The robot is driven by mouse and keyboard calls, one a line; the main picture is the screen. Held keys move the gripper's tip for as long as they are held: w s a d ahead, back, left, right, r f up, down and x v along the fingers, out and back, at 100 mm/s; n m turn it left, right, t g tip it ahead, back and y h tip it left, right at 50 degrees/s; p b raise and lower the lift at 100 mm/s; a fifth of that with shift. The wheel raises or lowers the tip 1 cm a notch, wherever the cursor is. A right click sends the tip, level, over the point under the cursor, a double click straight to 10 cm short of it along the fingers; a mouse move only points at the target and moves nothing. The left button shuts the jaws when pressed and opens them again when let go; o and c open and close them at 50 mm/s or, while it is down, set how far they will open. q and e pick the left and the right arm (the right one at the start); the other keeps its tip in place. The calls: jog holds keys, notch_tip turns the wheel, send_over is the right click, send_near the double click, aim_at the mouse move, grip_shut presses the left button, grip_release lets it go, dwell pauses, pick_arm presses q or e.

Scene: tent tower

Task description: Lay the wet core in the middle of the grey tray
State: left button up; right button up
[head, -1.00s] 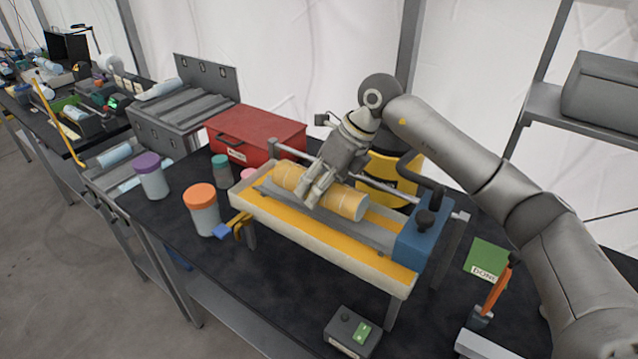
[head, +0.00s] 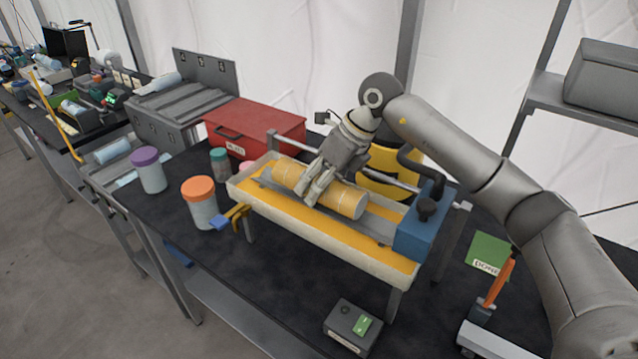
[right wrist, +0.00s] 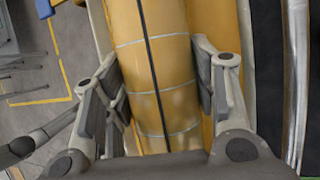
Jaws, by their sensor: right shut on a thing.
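The core (head: 343,198) is a yellow-tan cylinder with pale rings along it. It lies lengthwise in or just above a long pale trough (head: 320,248) with a yellow inside; I cannot tell whether it touches the bottom. My right gripper (head: 317,188) comes down over the core's middle and is shut on it. In the right wrist view the core (right wrist: 158,70) runs between the two finger pads, one on each side, with a dark line along its top. My left gripper is not in view.
A blue block (head: 424,222) with a black handle sits at the trough's right end. An orange-lidded jar (head: 200,208), a purple-lidded jar (head: 150,175) and a red box (head: 262,130) stand left and behind. A grey ridged rack (head: 190,105) is further left. A switch box (head: 352,328) stands in front.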

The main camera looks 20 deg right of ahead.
jog(key=shift+s+a+f, duration=0.1)
jog(key=shift+s+f, duration=0.2)
jog(key=shift+f, duration=0.4)
jog(key=o, duration=1.5)
jog(key=shift+w+a, duration=0.1)
jog(key=shift+w, duration=0.1)
jog(key=shift+d+r, duration=0.1)
jog(key=shift+d, duration=0.15)
jog(key=v, duration=1.2)
jog(key=shift+w, duration=0.15)
